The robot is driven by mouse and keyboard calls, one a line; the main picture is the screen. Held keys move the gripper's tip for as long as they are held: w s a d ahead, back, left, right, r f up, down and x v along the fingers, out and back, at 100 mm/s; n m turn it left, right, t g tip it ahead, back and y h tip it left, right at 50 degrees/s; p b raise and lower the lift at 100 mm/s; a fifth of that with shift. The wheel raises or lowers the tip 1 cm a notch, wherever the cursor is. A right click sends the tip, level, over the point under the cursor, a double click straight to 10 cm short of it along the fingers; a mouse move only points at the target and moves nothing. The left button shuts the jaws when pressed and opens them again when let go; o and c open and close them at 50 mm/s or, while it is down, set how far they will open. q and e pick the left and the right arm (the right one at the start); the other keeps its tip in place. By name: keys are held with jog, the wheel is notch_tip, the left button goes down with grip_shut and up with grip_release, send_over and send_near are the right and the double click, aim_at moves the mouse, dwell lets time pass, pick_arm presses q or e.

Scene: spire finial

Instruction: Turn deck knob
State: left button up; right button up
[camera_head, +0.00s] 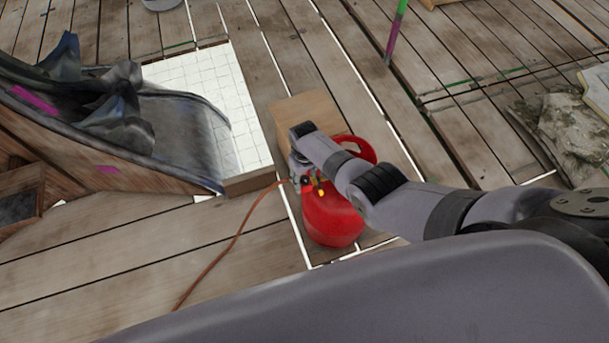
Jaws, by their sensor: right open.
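A red tank (335,222) with a red handle (360,148) stands on the plank deck near the middle. Small yellow and red fittings (319,187) show on its near left side. I cannot tell which part is the deck knob. My right arm comes in from the right and passes over the tank, hiding much of its top. My right gripper (299,178) points down at the tank's upper left side, close to the fittings. It is open, but its fingers are small and partly hidden, and I cannot tell whether they touch anything. My left gripper is out of view.
An orange hose (228,246) runs from the tank across the deck to the lower left. A wooden block (306,110) stands behind the tank. A wooden structure with dark sheeting (120,115) fills the left, beside a white grid opening (228,82). A stone (566,125) lies right.

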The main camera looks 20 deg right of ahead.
aim_at(305, 178)
notch_tip(305, 178, up, 12)
dwell(0.9)
dwell(0.3)
